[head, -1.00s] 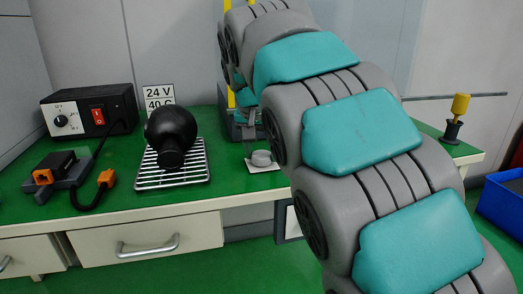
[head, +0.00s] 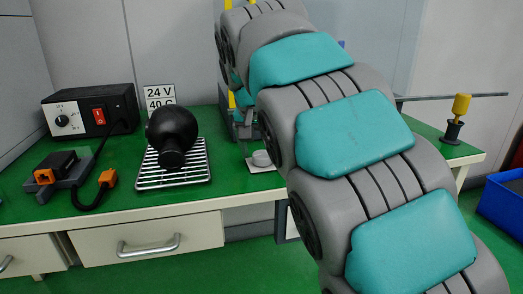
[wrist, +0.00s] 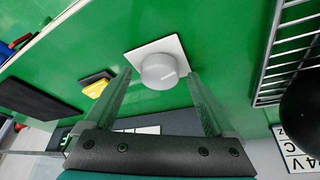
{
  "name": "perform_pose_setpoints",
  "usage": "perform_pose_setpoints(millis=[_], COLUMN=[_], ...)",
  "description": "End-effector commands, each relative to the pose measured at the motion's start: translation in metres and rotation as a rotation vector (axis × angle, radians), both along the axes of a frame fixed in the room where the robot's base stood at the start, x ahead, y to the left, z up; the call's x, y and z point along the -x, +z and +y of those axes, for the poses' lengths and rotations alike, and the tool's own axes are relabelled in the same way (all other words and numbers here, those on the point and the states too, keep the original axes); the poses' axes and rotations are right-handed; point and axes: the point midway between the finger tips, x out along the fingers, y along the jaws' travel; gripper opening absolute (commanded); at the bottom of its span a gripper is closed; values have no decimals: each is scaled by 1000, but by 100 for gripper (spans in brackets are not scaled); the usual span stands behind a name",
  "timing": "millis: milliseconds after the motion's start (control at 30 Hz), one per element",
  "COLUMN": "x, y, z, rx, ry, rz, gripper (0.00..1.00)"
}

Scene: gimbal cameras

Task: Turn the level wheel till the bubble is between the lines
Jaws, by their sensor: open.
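A round grey wheel (head: 261,158) sits on a small white plate (head: 271,168) on the green bench, just left of my arm in the head view. In the wrist view the wheel (wrist: 159,68) is at the top middle on its white plate (wrist: 160,45). My gripper (wrist: 158,76) is open, one finger toward each side of the wheel in the picture. I cannot tell the height gap, and I see no grip on it. In the head view my arm hides most of the area behind the wheel. No bubble or lines can be made out.
A wire rack (head: 190,176) bearing a black bulb-shaped object (head: 172,138) stands left of the wheel. A black power box (head: 90,108) is farther left. In the wrist view a black-and-yellow block (wrist: 96,84) and a dark pad (wrist: 38,100) lie to the left.

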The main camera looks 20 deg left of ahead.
Motion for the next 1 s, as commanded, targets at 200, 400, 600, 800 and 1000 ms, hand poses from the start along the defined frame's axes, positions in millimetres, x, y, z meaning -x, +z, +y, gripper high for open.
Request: perform_pose_setpoints(millis=[200,400,600,800,1000], x=[0,5,15,24,29], y=[1,15,39,59,71], z=[0,0,0,0,0], rx=[0,-1,-1,0,-1], ry=[0,0,0,1,0], rz=[0,-2,-1,1,-2], gripper=[89,89,89,89,89])
